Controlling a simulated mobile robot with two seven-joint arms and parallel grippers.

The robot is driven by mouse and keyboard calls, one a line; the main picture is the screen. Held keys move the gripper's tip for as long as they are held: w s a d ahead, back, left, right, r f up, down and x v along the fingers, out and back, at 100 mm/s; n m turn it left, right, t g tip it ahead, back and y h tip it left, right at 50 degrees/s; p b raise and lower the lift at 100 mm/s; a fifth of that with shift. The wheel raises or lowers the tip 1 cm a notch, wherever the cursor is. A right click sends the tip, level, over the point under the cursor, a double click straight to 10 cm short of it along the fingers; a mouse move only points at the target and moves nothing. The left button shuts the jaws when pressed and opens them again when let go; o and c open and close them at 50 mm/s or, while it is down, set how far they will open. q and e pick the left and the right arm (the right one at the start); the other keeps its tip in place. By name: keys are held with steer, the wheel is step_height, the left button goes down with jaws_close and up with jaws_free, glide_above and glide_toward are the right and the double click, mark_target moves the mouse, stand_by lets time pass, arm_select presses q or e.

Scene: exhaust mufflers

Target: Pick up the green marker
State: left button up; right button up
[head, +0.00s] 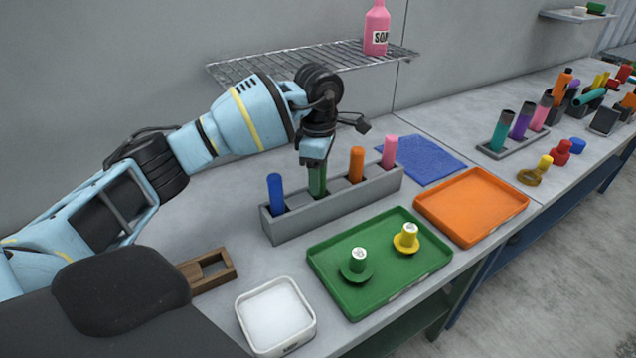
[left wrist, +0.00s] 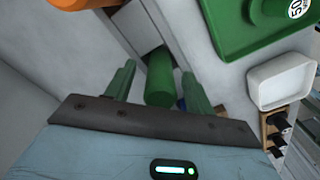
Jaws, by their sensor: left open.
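The green marker (head: 318,183) stands upright in a grey slotted holder (head: 330,208), between a blue marker (head: 276,192) and an orange marker (head: 356,163). A pink marker (head: 390,150) stands at the holder's right end. My left gripper (head: 316,166) points down over the green marker and hides its top. In the left wrist view the green marker (left wrist: 160,76) lies between the two spread fingers, with a gap on each side. The left gripper is open. My right gripper is not in view.
A green tray (head: 380,292) with two flanged pieces lies in front of the holder. An orange tray (head: 473,235) and blue mat (head: 428,160) lie right, a white dish (head: 275,340) and wooden block (head: 227,272) front left. A wire shelf (head: 285,62) hangs behind my left arm.

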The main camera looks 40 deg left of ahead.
arm_select(q)
steer(key=shift+f, duration=0.5)
steer(key=c, duration=1)
steer(key=shift+r, duration=0.1)
